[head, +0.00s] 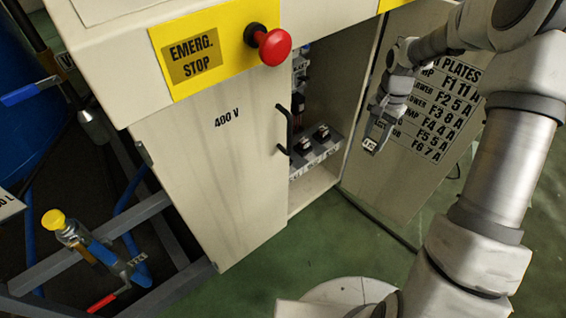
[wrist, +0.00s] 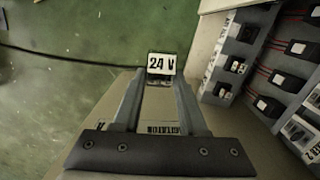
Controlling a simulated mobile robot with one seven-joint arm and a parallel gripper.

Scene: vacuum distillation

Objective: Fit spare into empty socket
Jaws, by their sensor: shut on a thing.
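The block is held at the fingertips, apart from the sockets. A grey socket rail (wrist: 212,84) with several dark fittings is to the right in the wrist view. It shows low in the cabinet in the head view (head: 318,153). I cannot tell which socket is empty.
The open right door (head: 440,115) carries a lettered chart. A red emergency stop button (head: 272,46) juts out above. Black devices with red wires (wrist: 270,106) fill a second rail.

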